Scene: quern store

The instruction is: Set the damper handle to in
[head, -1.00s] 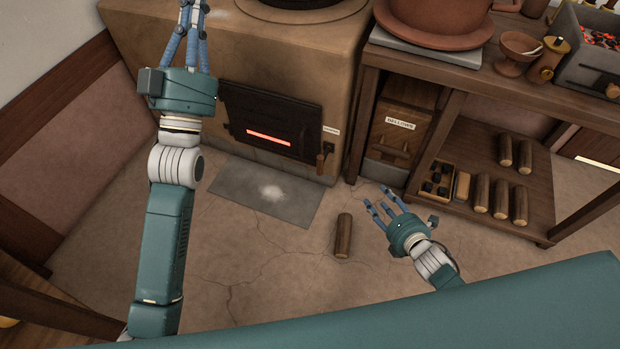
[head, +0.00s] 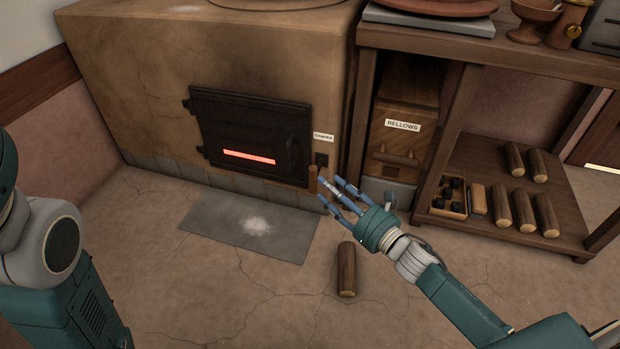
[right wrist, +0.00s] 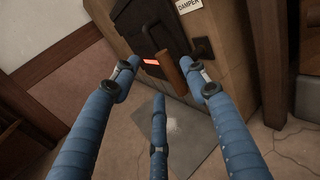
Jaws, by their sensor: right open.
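The damper handle is a small wooden grip (head: 313,178) low on the stove front, right of the firebox door, beside a dark plate (head: 321,160) under the DAMPER label (head: 323,138). It also shows in the right wrist view as a brown cylinder (right wrist: 171,73), seen between my fingers. My right gripper (head: 331,190) is open and empty, its fingertips just right of and below the handle in the head view. In the right wrist view its three blue fingers (right wrist: 162,76) are spread. I cannot tell whether they touch it. My left gripper is out of frame.
The dark firebox door (head: 245,110) has a glowing slit. A grey floor plate (head: 230,235) with white powder lies below it. A log (head: 347,268) lies on the floor near my right gripper. The bellows box (head: 402,140) and shelf table (head: 470,45) stand to the right.

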